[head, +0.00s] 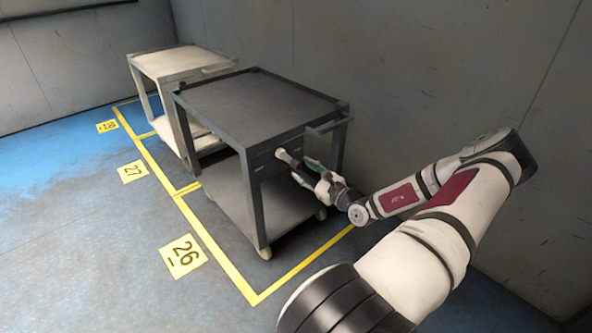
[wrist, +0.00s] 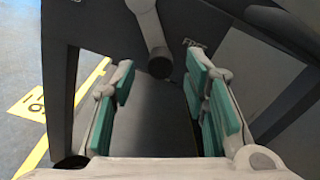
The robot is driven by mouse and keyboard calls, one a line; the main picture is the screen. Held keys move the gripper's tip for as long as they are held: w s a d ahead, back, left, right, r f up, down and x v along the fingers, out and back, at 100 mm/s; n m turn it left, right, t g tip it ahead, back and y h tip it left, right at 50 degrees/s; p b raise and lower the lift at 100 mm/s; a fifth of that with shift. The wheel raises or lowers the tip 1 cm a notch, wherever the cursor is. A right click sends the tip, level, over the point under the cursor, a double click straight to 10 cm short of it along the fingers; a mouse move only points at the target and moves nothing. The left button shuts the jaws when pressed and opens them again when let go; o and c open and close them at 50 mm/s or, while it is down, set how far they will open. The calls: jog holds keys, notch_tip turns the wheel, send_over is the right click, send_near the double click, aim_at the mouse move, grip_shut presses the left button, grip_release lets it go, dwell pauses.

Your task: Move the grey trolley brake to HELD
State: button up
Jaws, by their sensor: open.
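The grey trolley (head: 262,95) stands in the bay marked 26, with a dark top and a lower shelf. Its brake lever (head: 285,156) is a pale arm on the panel under the top. In the wrist view the lever (wrist: 147,22) hangs downward and ends in a dark round knob (wrist: 160,65). A partly hidden label (wrist: 194,46), beginning "FR", sits right of the lever. My gripper (head: 305,172) is open in front of that panel. In the wrist view its green-padded fingers (wrist: 160,82) stand either side of the knob in the picture, with gaps on both sides; contact does not show.
A cream trolley (head: 175,62) stands behind, further left. A handle (head: 329,126) juts from the grey trolley's right side, above my gripper. Yellow floor lines and number plates (head: 183,257) mark the bays. Grey walls close off the back and right. Open blue floor lies left.

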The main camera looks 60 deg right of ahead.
aim_at(299, 167)
jog(key=shift+b+x, duration=0.6)
jog(key=shift+x, duration=1.55)
grip_shut()
